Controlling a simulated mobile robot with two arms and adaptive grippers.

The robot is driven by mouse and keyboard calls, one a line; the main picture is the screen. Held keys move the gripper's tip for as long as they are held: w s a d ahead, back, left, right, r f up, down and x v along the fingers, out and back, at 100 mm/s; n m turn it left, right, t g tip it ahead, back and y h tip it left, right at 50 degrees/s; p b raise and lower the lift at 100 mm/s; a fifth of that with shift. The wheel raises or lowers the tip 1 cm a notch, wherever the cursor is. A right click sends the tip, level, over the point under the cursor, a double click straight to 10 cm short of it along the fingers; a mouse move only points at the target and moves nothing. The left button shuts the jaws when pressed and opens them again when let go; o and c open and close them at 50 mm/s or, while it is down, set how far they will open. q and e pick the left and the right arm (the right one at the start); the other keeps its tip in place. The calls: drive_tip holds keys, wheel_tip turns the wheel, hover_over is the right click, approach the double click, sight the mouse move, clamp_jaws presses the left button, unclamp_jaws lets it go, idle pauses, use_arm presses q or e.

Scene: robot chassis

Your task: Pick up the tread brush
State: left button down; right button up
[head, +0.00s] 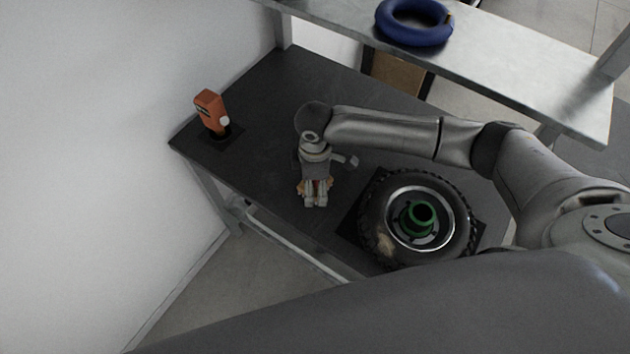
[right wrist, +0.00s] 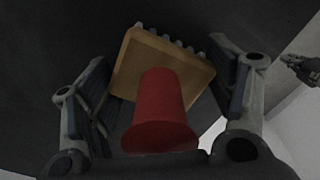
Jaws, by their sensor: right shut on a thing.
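The tread brush (right wrist: 165,68) has a tan wooden block with grey bristle tufts on its far edge and a red handle (right wrist: 162,110) towards the camera. It sits between the two fingers of my right gripper (right wrist: 160,100), which is shut on the block. In the head view, my right gripper (head: 315,196) points down over the dark table, with bits of the brush's tan block (head: 300,187) showing beside the fingers. The gripper hides most of the brush there. A small dark jointed shape at the right edge of the wrist view may be my left gripper (right wrist: 301,68); its jaws are unclear.
A wheel with a knobbly tyre (head: 376,220) and a green hub piece (head: 420,216) lies right of the gripper. An orange device (head: 210,108) stands at the table's left corner. A blue ring (head: 413,24) lies on the raised shelf (head: 510,68). The table's (head: 290,85) back left is clear.

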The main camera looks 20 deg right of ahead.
drive_tip(key=shift+w+r, duration=0.1)
drive_tip(key=shift+r, duration=0.4)
drive_tip(key=s+r+b, duration=0.1)
drive_tip(key=s+r, duration=1.1)
drive_tip(key=s, duration=0.2)
drive_tip(key=shift+a, duration=0.35)
